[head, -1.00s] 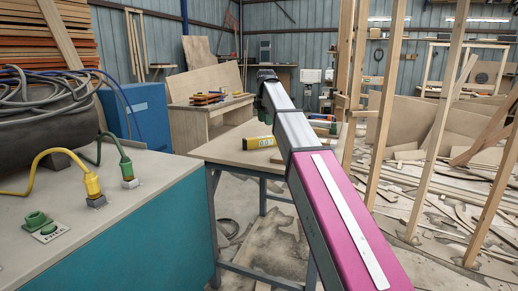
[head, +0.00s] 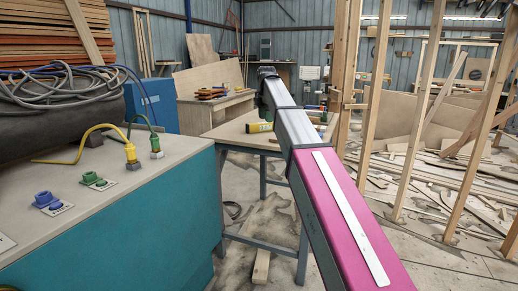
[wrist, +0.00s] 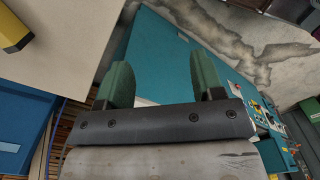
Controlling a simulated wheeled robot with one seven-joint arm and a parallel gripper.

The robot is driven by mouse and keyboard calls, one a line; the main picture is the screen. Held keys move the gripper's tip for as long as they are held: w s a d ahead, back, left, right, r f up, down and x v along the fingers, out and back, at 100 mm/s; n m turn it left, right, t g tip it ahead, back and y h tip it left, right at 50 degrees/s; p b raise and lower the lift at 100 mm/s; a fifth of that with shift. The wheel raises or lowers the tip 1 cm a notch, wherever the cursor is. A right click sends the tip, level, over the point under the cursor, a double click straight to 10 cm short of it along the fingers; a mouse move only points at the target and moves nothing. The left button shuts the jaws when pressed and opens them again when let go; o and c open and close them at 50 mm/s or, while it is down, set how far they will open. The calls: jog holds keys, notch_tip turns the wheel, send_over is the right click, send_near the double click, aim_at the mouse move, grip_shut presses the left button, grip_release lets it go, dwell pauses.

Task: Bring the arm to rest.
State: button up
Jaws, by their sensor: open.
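My arm stretches forward from the lower right of the head view, its pink and grey links pointing toward a small worktable (head: 228,131). My gripper is at the far end of the arm and is mostly hidden there. In the wrist view my gripper (wrist: 158,85) shows two green fingers standing well apart, with nothing between them. A teal cabinet side lies beyond the fingers.
A teal cabinet (head: 130,225) with a grey top stands at the left, bearing green and blue sockets and plugged cables. A yellow tool (head: 259,127) lies on the worktable. Upright timber studs (head: 417,110) and scattered boards fill the right side.

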jog(key=s+d+f+m, duration=0.3)
jog(key=f, duration=0.6)
jog(key=s+d+f+m, duration=0.3)
jog(key=s+f+m, duration=0.1)
jog(key=f, duration=0.6)
jog(key=s+d+f+m, duration=0.2)
jog(key=s+f+m, duration=0.1)
jog(key=f, duration=0.6)
jog(key=s+d+f+m, duration=0.4)
jog(key=s+f+m, duration=0.2)
jog(key=s+f, duration=0.4)
jog(key=s+d+f+m, duration=0.3)
jog(key=s+f+m, duration=0.3)
jog(key=s+f, duration=0.4)
jog(key=shift+s+d+f, duration=0.15)
jog(key=shift+s+d, duration=0.05)
jog(key=shift+d, duration=0.2)
